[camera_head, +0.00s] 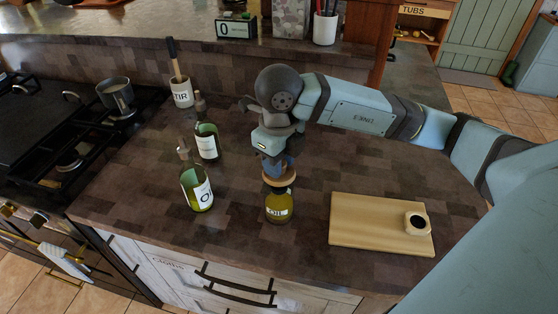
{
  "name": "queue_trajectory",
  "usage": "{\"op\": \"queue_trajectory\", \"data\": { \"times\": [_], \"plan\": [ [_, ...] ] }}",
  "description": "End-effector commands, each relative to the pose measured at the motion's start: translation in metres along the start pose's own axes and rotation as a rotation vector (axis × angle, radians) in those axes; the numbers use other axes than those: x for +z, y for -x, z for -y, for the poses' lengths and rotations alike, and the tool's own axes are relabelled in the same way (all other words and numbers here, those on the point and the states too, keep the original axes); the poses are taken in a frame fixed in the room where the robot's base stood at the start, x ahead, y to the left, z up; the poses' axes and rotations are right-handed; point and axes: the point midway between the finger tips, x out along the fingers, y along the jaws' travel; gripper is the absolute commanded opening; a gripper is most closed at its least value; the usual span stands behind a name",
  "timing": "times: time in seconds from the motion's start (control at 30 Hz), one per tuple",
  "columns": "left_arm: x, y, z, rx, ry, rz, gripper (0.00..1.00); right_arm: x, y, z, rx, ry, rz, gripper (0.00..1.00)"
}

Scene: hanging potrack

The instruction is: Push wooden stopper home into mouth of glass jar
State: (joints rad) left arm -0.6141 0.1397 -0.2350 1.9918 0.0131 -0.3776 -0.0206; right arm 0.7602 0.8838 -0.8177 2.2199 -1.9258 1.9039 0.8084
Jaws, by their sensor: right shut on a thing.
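The glass jar (280,208) stands upright on the dark wood-block counter, with a white label and yellowish contents. The wooden stopper (278,182) is a round tan disc right above the jar's mouth. My right gripper (278,168) reaches down from above and is shut on the stopper. The stopper looks level or nearly so, and whether it is seated in the mouth or only rests at it cannot be told. My left gripper is not in view.
Two green bottles (197,188) (207,139) stand left of the jar. A cutting board (365,225) with a small pale pot (417,223) lies to the right. A utensil crock (181,93) and the stove (60,140) are at the left. Counter between jar and board is clear.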

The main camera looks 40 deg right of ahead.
Motion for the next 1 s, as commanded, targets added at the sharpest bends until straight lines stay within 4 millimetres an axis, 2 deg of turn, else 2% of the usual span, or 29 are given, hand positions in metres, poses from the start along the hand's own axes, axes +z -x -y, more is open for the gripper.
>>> {"op": "queue_trajectory", "data": {
  "times": [0.37, 1.0],
  "plan": [
    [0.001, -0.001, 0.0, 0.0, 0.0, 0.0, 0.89, 0.0, -0.001, 0.0, 0.0, 0.0, 0.0, 0.04],
    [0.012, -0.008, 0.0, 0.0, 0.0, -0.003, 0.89, 0.0, -0.016, 0.0, 0.0, 0.0, -0.001, 0.04]
  ]
}}
